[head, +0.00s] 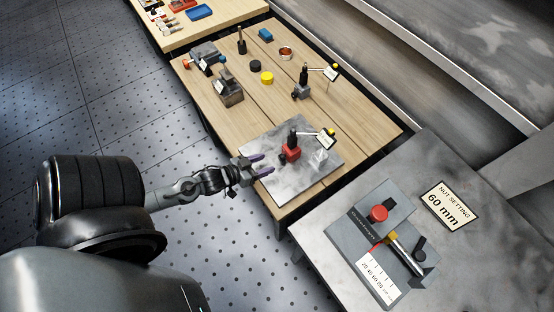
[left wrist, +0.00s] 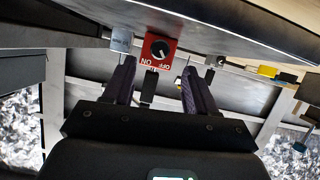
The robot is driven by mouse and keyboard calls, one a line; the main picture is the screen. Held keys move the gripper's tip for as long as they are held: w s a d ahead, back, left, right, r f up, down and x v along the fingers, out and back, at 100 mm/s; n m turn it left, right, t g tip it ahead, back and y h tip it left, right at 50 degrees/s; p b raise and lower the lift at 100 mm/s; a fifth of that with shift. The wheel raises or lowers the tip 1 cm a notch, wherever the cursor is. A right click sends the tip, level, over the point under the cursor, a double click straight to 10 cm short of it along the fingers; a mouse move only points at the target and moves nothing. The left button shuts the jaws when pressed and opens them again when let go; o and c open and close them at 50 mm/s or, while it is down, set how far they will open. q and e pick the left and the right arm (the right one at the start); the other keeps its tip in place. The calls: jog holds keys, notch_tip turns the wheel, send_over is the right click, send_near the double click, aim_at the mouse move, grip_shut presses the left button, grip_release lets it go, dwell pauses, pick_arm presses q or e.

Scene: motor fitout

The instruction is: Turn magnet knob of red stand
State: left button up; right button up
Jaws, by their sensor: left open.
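The red stand (head: 291,153) is upright on a grey marbled plate, with a black post and a dial indicator (head: 327,139). In the left wrist view its red base (left wrist: 151,64) shows a round black magnet knob (left wrist: 160,49) with ON and OFF lettering. The knob's white mark appears to point toward OFF. My left gripper (head: 264,166) is open, with purple fingers reaching over the plate's left edge, just left of the stand. In the left wrist view the open left gripper (left wrist: 160,80) has its fingers either side of the red base's line, apart from the knob. My right gripper is not in view.
The grey plate (head: 325,178) lies on a wooden table. A second, grey-based stand (head: 301,89), yellow (head: 267,78) and black (head: 255,66) pucks and a vise (head: 230,92) stand farther back. A clear block (head: 319,158) is right of the red stand. A grey table with a fixture (head: 380,235) is at right front.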

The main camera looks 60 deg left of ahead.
aim_at(280, 159)
pick_arm(q)
jog(key=x, duration=0.6)
jog(key=shift+w+f, duration=0.1)
jog(key=shift+w, duration=0.1)
jog(key=c, duration=1.1)
jog(key=shift+o, duration=0.2)
jog(key=shift+r+m+y+p, duration=0.25)
jog(key=shift+m+y+p, duration=0.2)
jog(key=shift+p, duration=0.3)
jog(key=shift+d+f+m+y+p, duration=0.1)
jog(key=shift+f+m+y+p, duration=0.2)
jog(key=shift+m, duration=0.25)
jog(key=o, duration=1.1)
jog(key=shift+c, duration=0.2)
